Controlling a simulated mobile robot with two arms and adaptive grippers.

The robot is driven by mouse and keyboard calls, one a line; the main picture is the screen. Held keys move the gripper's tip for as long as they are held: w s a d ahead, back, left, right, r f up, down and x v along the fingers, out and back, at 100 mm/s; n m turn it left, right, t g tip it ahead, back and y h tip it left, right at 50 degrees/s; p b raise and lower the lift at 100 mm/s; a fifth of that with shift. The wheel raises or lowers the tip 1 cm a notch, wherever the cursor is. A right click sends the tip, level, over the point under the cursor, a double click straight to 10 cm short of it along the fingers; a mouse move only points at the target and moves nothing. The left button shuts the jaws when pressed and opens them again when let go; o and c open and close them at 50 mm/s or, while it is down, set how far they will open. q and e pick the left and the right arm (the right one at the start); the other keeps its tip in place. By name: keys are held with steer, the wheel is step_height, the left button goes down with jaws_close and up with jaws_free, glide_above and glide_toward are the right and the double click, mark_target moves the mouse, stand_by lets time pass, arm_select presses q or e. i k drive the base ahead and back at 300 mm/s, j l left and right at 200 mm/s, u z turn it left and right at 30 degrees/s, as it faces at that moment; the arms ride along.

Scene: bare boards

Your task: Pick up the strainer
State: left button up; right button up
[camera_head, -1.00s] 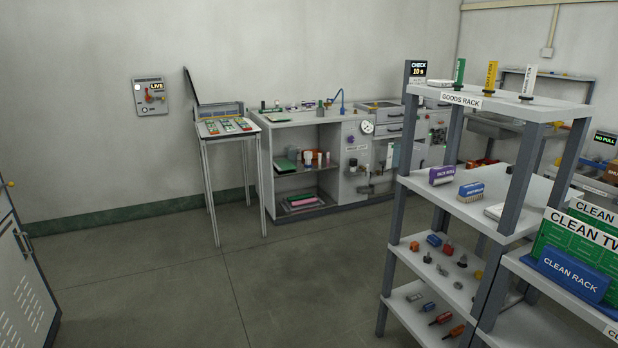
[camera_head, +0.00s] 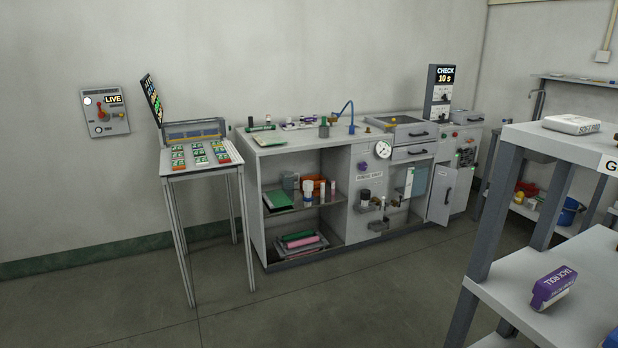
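I cannot make out a strainer in this view. The bench's open shelves hold a green flat item (camera_head: 279,201), an orange box (camera_head: 314,184) and small bottles. Neither of my grippers is in view.
A narrow table (camera_head: 200,172) with coloured tiles stands left of the bench. A goods rack (camera_head: 510,180) with a purple box (camera_head: 553,288) stands close at the right. A cabinet door (camera_head: 440,195) on the bench stands open. The floor (camera_head: 370,290) ahead is clear.

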mark_target(323, 129)
steer(key=i, duration=4.1)
